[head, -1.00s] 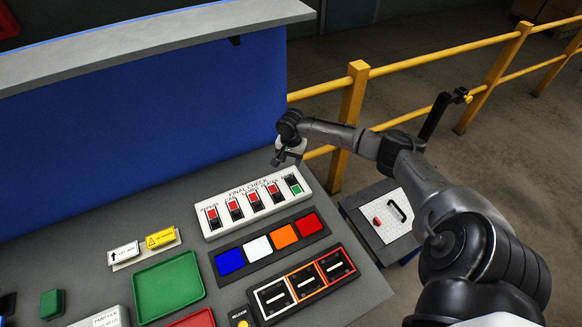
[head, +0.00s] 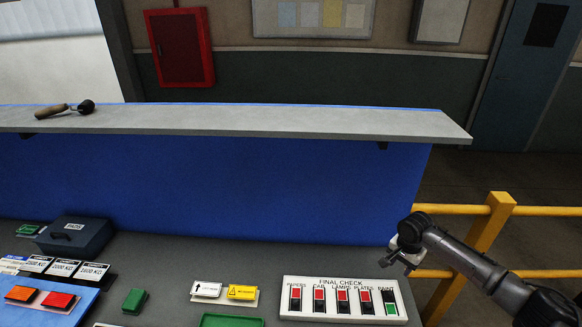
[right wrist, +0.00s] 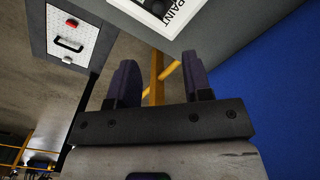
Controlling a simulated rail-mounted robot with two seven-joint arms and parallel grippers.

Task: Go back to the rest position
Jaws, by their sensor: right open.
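My right gripper (head: 406,258) is in the head view at the right, above the table's right end and just beyond the final check panel (head: 340,312). In the right wrist view its two dark fingers (right wrist: 158,82) stand apart with nothing between them. The panel is white with a row of switches; several show red and the one at the right end, under PAINT, shows green. My left gripper is in neither view now.
A blue back wall (head: 250,190) with a grey shelf (head: 260,121) rises behind the table. A yellow railing (head: 488,230) stands at the right. A dark box (head: 75,236), label cards and a green block (head: 135,300) are on the table.

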